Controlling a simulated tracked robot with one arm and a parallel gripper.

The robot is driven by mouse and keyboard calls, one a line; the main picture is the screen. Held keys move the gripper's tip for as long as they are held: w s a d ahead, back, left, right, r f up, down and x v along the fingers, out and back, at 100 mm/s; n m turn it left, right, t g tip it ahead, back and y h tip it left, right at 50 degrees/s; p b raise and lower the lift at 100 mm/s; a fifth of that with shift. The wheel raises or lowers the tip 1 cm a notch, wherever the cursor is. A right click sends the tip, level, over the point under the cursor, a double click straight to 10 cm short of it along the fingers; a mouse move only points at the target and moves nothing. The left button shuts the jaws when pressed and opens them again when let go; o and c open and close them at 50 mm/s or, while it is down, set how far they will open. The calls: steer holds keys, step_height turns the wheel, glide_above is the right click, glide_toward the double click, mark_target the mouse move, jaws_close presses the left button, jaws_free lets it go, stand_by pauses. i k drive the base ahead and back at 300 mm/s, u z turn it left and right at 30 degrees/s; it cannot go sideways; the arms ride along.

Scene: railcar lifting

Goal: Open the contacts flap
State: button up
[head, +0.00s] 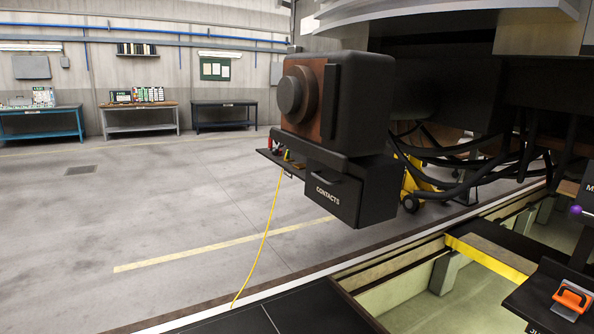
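The contacts flap (330,200) is the dark front face of a box under the coupler, lettered CONTACTS in white. It looks shut, lying flush with the box front. A dark bar handle (322,178) runs across it above the lettering. The coupler (340,100) above is a black block with a brown face and a round dark boss at its left. My gripper is not in view, so its distance from the flap cannot be told.
A small shelf (273,157) with coloured fittings juts out left of the box, and a yellow cable (268,235) hangs to the floor. Black hoses (450,180) loop at right. An open pit (440,300) lies below right, near an orange-handled item (573,298). Floor at left is clear.

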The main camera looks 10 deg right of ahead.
mark_target(339, 194)
steer(key=z, duration=0.2)
steer(key=i, duration=1.85)
steer(key=z, duration=0.4)
